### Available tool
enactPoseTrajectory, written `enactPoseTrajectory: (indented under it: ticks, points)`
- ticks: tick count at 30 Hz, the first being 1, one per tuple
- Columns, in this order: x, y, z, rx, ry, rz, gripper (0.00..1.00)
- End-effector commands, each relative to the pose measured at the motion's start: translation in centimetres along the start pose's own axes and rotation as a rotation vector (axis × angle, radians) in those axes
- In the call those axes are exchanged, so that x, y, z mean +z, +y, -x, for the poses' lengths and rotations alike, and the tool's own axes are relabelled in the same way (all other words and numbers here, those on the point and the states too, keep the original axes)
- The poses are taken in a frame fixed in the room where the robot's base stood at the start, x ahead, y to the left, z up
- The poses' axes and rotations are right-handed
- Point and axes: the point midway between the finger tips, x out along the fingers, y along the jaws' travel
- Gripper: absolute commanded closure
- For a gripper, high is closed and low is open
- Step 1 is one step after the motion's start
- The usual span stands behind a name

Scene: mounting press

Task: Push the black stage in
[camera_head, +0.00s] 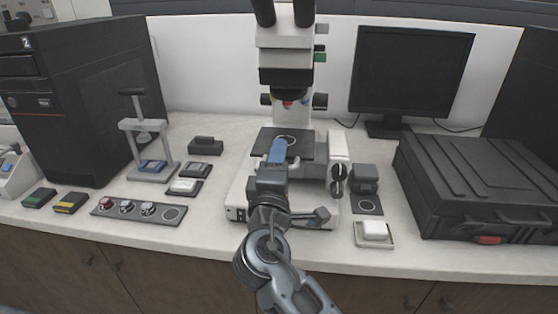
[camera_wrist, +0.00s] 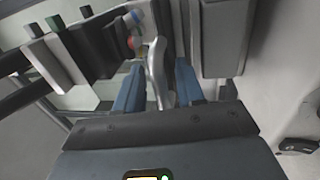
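The black stage (camera_head: 310,148) is a flat dark plate on the white microscope (camera_head: 286,50), below its objectives (camera_head: 290,98). A pale ring shows on its top. My gripper (camera_head: 278,148) reaches in from the front, and its blue fingers overlap the stage's left half in the head view. In the wrist view the two fingers (camera_wrist: 160,80) stand apart, with a silvery curved part (camera_wrist: 156,72) showing between or beyond them. I cannot tell whether they touch it or the stage. My gripper hides part of the stage and the microscope base.
Black knobs (camera_head: 339,180) stand right of the stage. A hand press (camera_head: 145,135) and a strip of round samples (camera_head: 138,208) are at left. A monitor (camera_head: 410,75) stands behind.

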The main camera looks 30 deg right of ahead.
Motion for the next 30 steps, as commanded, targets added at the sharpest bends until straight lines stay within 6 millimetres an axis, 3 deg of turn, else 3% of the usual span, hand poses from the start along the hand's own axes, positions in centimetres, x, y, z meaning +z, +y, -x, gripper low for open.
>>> enactPoseTrajectory:
  ticks: [8, 21, 30]
  points:
    - [0.0, -0.3, 0.8, -0.004, 0.000, 0.000, 0.62]
    - [0.0, -0.2, 7.1, -0.002, 0.000, -0.001, 0.62]
    - [0.0, -0.1, 7.9, -0.001, 0.000, 0.001, 0.62]
